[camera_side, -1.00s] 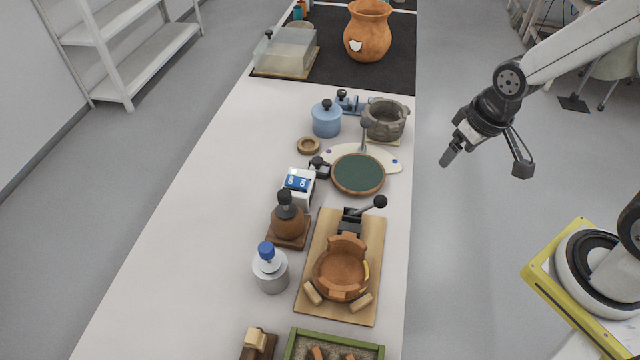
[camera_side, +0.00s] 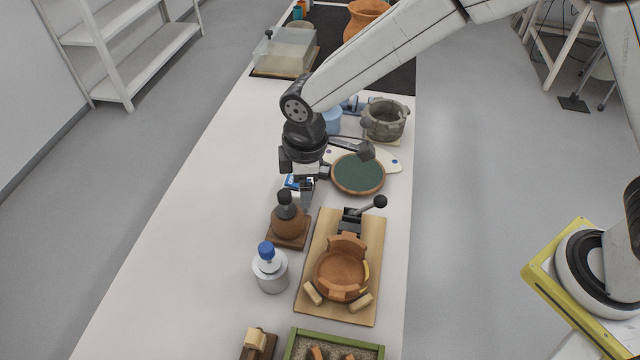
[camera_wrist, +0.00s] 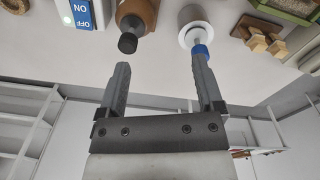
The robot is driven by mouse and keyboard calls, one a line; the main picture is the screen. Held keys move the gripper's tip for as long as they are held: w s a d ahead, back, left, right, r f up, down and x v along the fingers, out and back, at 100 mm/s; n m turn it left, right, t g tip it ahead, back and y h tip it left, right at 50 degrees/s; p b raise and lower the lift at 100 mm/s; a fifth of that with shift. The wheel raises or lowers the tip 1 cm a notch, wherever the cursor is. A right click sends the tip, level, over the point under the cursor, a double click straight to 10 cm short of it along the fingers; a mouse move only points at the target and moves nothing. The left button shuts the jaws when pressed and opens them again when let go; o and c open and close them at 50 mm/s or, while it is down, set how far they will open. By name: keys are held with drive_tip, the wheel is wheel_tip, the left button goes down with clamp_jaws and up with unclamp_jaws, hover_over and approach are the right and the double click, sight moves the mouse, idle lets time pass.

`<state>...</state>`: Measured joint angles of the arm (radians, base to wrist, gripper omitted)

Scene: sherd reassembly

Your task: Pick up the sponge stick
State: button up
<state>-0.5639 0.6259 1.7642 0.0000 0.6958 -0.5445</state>
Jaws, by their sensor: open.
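My gripper (camera_side: 306,196) hangs over the table beside the white box, pointing down. In the wrist view my gripper (camera_wrist: 160,76) has its two fingers spread with nothing between them. The sponge stick is not clearly identifiable. A likely match is the cream block on a dark brown stand (camera_side: 256,341) at the near edge of the side view, partly cut off. It seems to be the pale block (camera_wrist: 264,38) at the upper right of the wrist view, well away from my fingers.
A brown bottle (camera_side: 289,222) and a silver jar with a blue cap (camera_side: 270,272) stand close by. A board (camera_side: 341,310) holds a partly built bowl (camera_side: 340,275). A green-rimmed tray (camera_side: 336,337) lies at the near edge. The table's left side is clear.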

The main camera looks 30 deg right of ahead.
sight(267, 246)
drive_tip(key=a+f+n, duration=0.1)
drive_tip(key=a, duration=0.2)
drive_tip(key=s+a+f+n, duration=0.1)
drive_tip(key=a, duration=0.2)
drive_tip(key=a+f+n, duration=0.1)
drive_tip(key=a+n, duration=0.1)
drive_tip(key=a, duration=0.2)
drive_tip(key=shift+s+f+g, duration=0.1)
drive_tip(key=shift+s+g, duration=0.2)
drive_tip(key=shift+s, duration=0.1)
drive_tip(key=shift+d+f, duration=0.2)
drive_tip(key=shift+f, duration=3.7)
drive_tip(key=c, duration=1)
